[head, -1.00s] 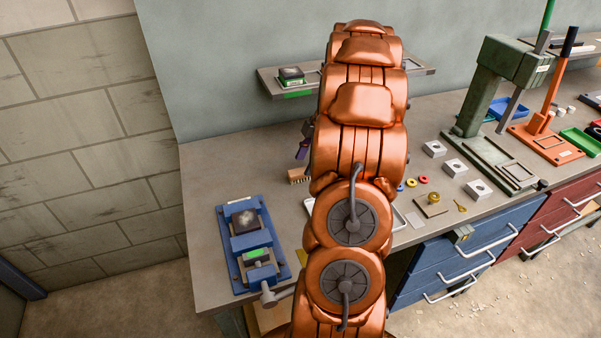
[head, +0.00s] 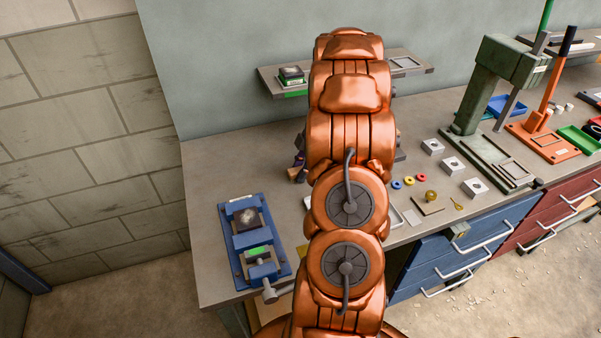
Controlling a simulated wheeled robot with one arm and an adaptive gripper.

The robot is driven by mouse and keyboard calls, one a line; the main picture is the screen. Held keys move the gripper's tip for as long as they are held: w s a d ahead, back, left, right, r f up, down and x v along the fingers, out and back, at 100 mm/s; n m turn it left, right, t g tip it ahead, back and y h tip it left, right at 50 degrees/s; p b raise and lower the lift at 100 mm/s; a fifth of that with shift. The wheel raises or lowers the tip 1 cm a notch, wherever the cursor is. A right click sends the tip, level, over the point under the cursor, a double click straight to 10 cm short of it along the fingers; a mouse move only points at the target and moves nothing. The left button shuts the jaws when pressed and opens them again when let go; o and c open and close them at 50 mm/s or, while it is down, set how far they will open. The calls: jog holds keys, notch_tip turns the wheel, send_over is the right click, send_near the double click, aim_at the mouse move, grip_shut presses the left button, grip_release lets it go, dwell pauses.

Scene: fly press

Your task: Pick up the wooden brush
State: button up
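The wooden brush (head: 293,173) is a small brown piece on the bench, left of my arm in the head view; most of it is hidden. One dark finger of my gripper (head: 299,164) shows just left of my arm, right at the brush. The rest of my gripper is behind my arm. I cannot tell whether the fingers are apart, or touching or closed on the brush.
A blue vise (head: 228,240) stands on the bench (head: 205,170) at the left front. A wall shelf (head: 420,68) is behind my arm. White blocks (head: 452,165), coloured rings (head: 409,183) and a green press (head: 478,100) are to the right. The bench's left back is clear.

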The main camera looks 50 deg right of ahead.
aim_at(296, 170)
grip_shut()
jog(key=shift+r, duration=0.1)
jog(key=shift+r+b, duration=1.25)
jog(key=shift+r, duration=0.35)
jog(key=s+a+b, duration=0.1)
jog(key=s+a, duration=0.2)
jog(key=a, duration=0.1)
jog(key=s+a+r+b, duration=0.1)
jog(key=s+a+b, duration=0.1)
jog(key=s+a, duration=0.2)
jog(key=s+a+b, duration=0.2)
jog(key=s+a, duration=0.1)
jog(key=shift+s+a+r, duration=0.3)
jog(key=shift+s+a, duration=0.1)
grip_release()
jog(key=c, duration=0.4)
jog(key=shift+s, duration=0.1)
